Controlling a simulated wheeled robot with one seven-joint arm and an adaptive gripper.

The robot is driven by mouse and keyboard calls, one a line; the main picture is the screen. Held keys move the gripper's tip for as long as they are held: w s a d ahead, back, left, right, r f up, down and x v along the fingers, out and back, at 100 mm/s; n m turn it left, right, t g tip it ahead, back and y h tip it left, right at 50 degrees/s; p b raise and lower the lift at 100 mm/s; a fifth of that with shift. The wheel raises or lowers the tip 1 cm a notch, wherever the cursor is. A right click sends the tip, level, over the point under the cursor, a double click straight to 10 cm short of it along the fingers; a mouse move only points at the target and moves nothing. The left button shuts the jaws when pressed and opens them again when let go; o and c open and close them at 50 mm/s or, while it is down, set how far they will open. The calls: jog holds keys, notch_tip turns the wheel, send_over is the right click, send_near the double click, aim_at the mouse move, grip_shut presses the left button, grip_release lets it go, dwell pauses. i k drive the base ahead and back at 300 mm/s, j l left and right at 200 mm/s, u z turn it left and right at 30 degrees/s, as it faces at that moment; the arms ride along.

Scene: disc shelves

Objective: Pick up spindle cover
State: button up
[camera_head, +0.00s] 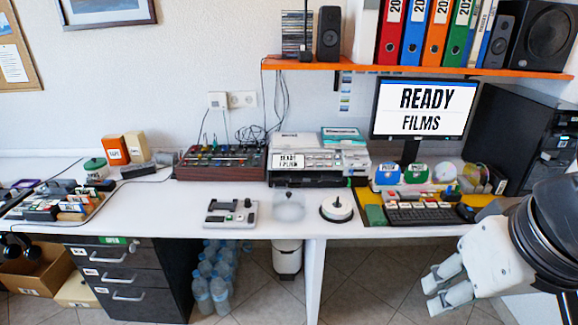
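A clear, translucent cover (289,206), which looks like the spindle cover, stands on the white desk (270,228) near its front edge. Just right of it is a round white-topped spindle (337,208) with a dark base and a small knob. The cover and the spindle stand apart. My gripper (430,294) is at the lower right, in front of the desk and well to the right of the cover. Its two pale fingers are spread with a gap between them, and nothing shows between them.
A grey control box (231,212) stands just left of the cover. Behind are a mixer (220,163) and a printer-like machine (317,160). A keyboard (424,214) and monitor (423,108) stand to the right. An orange shelf (400,69) overhangs the back.

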aim_at(288, 205)
jog(key=i+j, duration=0.95)
jog(key=i, duration=0.15)
